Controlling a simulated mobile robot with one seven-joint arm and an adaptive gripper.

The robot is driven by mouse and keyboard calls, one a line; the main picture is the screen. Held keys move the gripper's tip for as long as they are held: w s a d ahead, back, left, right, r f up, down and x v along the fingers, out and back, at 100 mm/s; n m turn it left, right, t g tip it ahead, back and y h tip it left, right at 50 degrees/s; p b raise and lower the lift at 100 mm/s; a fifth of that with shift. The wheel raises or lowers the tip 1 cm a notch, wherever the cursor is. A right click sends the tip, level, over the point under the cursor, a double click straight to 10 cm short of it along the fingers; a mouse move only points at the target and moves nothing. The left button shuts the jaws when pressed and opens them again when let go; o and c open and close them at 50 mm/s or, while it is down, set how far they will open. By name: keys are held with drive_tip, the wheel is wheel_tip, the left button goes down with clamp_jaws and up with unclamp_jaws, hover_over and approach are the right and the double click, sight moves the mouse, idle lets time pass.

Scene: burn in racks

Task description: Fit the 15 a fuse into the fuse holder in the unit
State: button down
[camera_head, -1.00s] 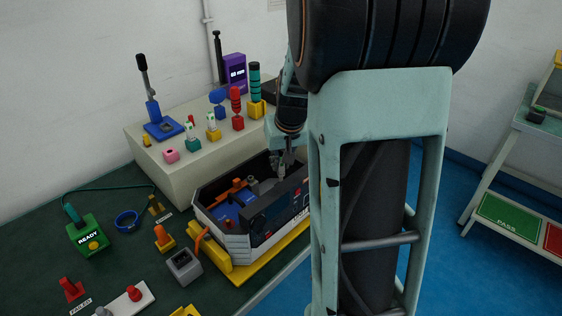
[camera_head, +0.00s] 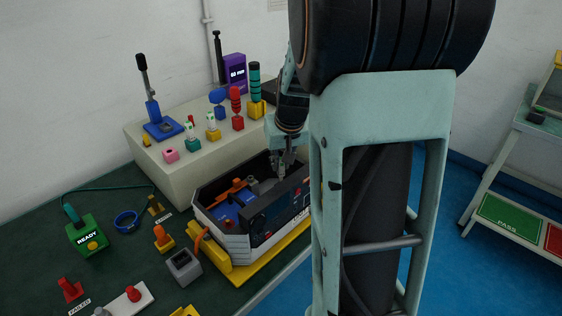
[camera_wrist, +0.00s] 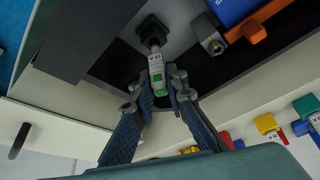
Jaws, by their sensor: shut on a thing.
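The 15 A fuse (camera_wrist: 157,72), a white cylinder with a green end and an upside-down "15 A" label, sits between the fingers of my gripper (camera_wrist: 159,88) in the wrist view. My gripper is shut on it. The fuse's far metal end meets a dark square fuse holder (camera_wrist: 152,28); I cannot tell how deep it is in. In the head view my gripper (camera_head: 284,165) reaches down inside the open unit (camera_head: 236,245), a grey-walled box with a dark panel. The fuse is too small to make out there.
Inside the unit, a blue block (camera_wrist: 232,8) and an orange lever (camera_wrist: 252,30) lie beside the holder. A beige shelf (camera_head: 200,165) behind carries several coloured stands. A green READY box (camera_head: 87,236) and a grey box (camera_head: 184,267) stand on the table.

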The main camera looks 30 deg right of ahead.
sight(282, 167)
drive_tip(key=shift+f+b, duration=1.6)
drive_tip(key=shift+f, duration=0.25)
drive_tip(key=c, duration=1.8)
unclamp_jaws()
drive_tip(key=shift+c, duration=0.2)
drive_tip(key=shift+r, duration=0.15)
